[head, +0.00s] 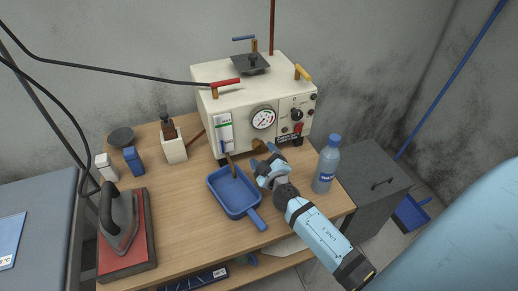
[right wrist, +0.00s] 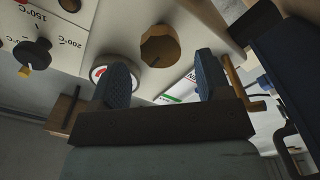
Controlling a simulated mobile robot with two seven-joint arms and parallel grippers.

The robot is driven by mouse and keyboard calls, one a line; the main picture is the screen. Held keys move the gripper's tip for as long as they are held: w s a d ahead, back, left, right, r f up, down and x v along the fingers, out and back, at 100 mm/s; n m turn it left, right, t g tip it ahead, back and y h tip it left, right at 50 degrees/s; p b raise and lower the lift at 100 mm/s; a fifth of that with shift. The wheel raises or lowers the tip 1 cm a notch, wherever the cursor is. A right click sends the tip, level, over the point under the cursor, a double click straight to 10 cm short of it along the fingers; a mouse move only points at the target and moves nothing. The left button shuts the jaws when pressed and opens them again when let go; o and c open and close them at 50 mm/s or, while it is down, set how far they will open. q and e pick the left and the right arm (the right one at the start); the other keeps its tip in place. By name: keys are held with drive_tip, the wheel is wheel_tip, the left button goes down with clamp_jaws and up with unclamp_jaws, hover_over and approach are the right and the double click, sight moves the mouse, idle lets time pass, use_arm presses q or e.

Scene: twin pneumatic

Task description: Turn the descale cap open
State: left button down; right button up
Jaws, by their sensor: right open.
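The descale cap appears to be the brass faceted knob (right wrist: 160,46) low on the front of the cream boiler (head: 236,100). In the head view the cap (head: 259,145) is partly hidden by my right gripper (head: 264,157). The right gripper is open and empty, its fingers pointing at the boiler front. In the right wrist view the cap shows beyond and between the two fingertips of the gripper (right wrist: 162,63); I see no contact. My left gripper is not in view.
A blue dustpan (head: 235,193) with a brush lies left of my right gripper. A water bottle (head: 327,165) stands close on its right. The boiler front also carries a pressure gauge (head: 263,119) and a black dial (head: 296,115). An iron (head: 120,222) rests at the left.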

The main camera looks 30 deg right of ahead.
sight(260, 150)
drive_tip(key=x, duration=0.3)
drive_tip(key=shift+f, duration=0.1)
drive_tip(key=shift+w+d, duration=0.1)
drive_tip(key=shift+w, duration=0.55)
drive_tip(key=shift+c, duration=0.5)
drive_tip(key=c, duration=0.8)
drive_tip(key=shift+c, duration=0.2)
